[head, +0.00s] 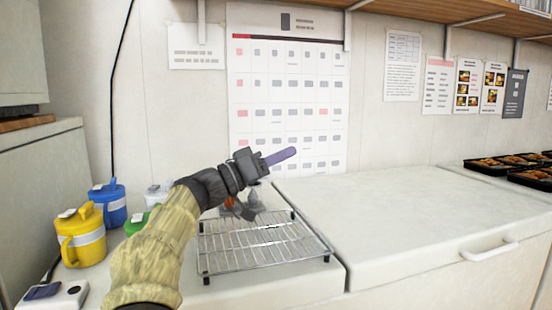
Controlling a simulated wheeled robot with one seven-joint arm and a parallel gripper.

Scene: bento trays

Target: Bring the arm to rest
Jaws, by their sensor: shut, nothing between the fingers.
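My arm in its tan knitted sleeve rises from the lower left. My gripper (290,153) is in the air in front of the wall calendar, above and behind the wire rack, with its purple finger end pointing to the right and slightly up. It is shut, with nothing held in it. It looks apart from the counter and the rack.
A wire rack (262,255) on short legs stands on the counter below my gripper, with small orange and grey items partly hidden behind my arm. Yellow (82,236) and blue (108,203) lidded jugs stand left. A white chest lid (400,215) is mostly clear; bento trays (490,165) lie far right.

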